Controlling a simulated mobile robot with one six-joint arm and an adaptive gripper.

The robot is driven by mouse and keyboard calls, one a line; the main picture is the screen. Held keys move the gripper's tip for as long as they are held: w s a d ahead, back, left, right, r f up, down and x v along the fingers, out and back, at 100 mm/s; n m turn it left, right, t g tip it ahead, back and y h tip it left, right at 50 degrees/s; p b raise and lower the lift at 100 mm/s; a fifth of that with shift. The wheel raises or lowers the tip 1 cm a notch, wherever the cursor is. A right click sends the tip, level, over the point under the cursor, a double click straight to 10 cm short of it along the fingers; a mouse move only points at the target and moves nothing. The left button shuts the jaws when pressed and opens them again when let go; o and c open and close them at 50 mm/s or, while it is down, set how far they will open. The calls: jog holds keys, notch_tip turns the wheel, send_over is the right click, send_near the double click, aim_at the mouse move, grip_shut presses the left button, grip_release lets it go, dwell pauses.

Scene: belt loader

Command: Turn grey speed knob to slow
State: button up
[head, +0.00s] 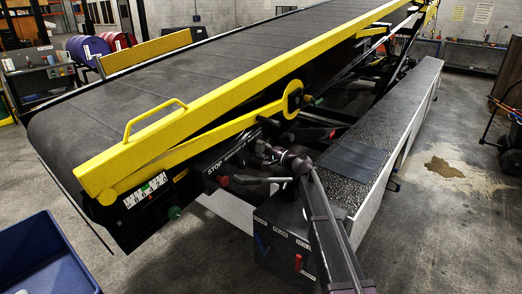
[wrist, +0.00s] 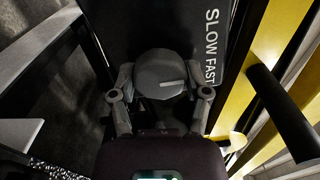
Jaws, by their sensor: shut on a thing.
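The grey speed knob (wrist: 160,72) shows in the wrist view as a round cap with a white pointer line. The line points right, toward the lettering side near the word FAST. The white SLOW FAST label (wrist: 211,45) runs down the black panel right of the knob. My gripper (wrist: 161,82) is shut on the knob, one finger on each side of it. In the head view my gripper (head: 264,152) is at the black control panel below the yellow rail, and the knob cannot be made out there.
A red button (head: 223,181) marked STOP sits left of my gripper on the panel. The yellow rail (head: 215,105) runs above it. A black box (head: 277,240) with coloured levers stands below. A blue bin (head: 40,260) is at the lower left.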

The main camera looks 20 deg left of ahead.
jog(key=shift+a, duration=0.1)
dwell(0.4)
jog(key=o, duration=1.1)
jog(key=shift+o, duration=0.2)
jog(key=v, duration=1.2)
